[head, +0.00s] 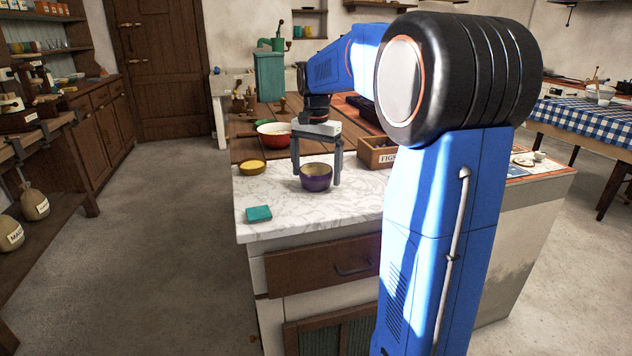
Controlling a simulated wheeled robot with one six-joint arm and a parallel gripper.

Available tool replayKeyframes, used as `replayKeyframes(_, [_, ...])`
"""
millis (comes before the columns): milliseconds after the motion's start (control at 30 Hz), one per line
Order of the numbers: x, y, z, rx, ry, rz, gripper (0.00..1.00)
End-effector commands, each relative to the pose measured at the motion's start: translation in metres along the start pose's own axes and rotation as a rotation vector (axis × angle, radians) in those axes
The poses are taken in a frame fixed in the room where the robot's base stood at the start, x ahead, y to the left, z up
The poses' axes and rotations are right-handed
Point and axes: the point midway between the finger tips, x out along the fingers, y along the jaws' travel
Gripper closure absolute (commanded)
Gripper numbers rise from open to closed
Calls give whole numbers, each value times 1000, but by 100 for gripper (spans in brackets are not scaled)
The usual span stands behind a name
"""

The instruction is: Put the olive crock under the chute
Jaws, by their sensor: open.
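I cannot make out an olive crock for certain in the head view. My gripper (316,176) points down over the white marble worktop, open. Its two fingers stand on either side of a purple bowl (316,184) with a tan inside. I cannot tell whether the fingers touch the bowl. No chute is clear to see; a tall teal machine (269,76) with a green crank top stands at the far end of the island, and part of the island is hidden behind my arm.
On the marble (285,222) lie a teal block (258,213) and a yellow round dish (252,168). A red-rimmed bowl (273,135) stands behind on the wood. A wooden box marked FIGS (377,153) is close right of my gripper. The front left marble is mostly clear.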

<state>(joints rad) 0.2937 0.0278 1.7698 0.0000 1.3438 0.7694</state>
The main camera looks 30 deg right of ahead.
Motion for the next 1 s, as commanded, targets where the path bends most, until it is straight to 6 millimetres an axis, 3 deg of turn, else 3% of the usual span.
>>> replayKeyframes(133, [0,0,0,0,0,0,8])
replayKeyframes(333, [0,0,0,0,0,0,55])
replayKeyframes(400, [-1,0,0,0,0,0,63])
replayKeyframes(667, [-6,0,0,0,1,-1,63])
replayKeyframes(1000, [-62,0,0,0,2,-2,63])
